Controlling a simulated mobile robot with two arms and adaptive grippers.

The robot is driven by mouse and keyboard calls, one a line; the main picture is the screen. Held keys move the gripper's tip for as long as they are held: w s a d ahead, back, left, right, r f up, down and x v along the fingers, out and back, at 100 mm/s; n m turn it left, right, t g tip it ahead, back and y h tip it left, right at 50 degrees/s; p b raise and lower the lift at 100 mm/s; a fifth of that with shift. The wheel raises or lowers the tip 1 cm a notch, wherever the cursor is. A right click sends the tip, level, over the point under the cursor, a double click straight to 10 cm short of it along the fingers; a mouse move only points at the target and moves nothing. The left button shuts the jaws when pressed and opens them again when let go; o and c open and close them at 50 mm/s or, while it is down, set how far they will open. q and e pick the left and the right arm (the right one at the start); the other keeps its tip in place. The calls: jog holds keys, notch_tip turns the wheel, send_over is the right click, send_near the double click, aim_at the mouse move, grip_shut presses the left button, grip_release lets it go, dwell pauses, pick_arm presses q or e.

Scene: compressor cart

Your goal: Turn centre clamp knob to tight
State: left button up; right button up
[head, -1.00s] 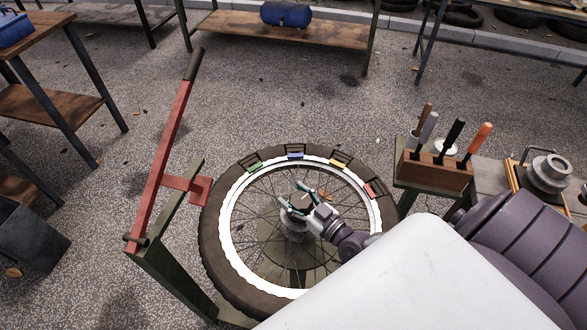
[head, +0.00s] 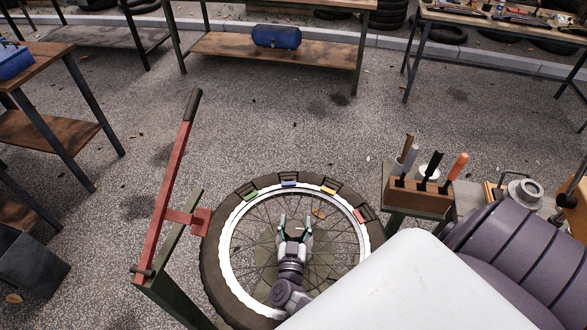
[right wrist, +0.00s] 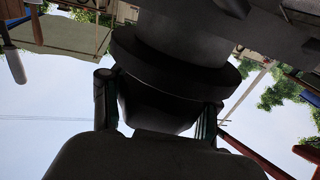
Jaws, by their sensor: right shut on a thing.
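A spoked wheel (head: 212,262) with a black tyre and white rim lies flat in the lower middle of the head view. The dark centre clamp knob (right wrist: 160,100) fills the middle of the right wrist view, with a wide round dark part above it. My right gripper (head: 293,226) is at the wheel's centre, shut on the knob, with one finger on each side of it. The fingers largely hide the knob in the head view, and its tightness cannot be read. My left gripper is not in view.
A red lever (head: 172,170) with a black grip rises left of the wheel. Coloured markers, including a blue one (head: 289,184), sit along the far tyre. A wooden block (head: 420,198) with several tool handles stands at right. Open pavement (head: 270,120) lies beyond the wheel.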

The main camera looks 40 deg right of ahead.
jog(key=shift+s+d+m+g+h, duration=0.1)
jog(key=shift+d+m+g+h, duration=0.05)
jog(key=shift+m+g+h, duration=1.05)
jog(key=o, duration=1)
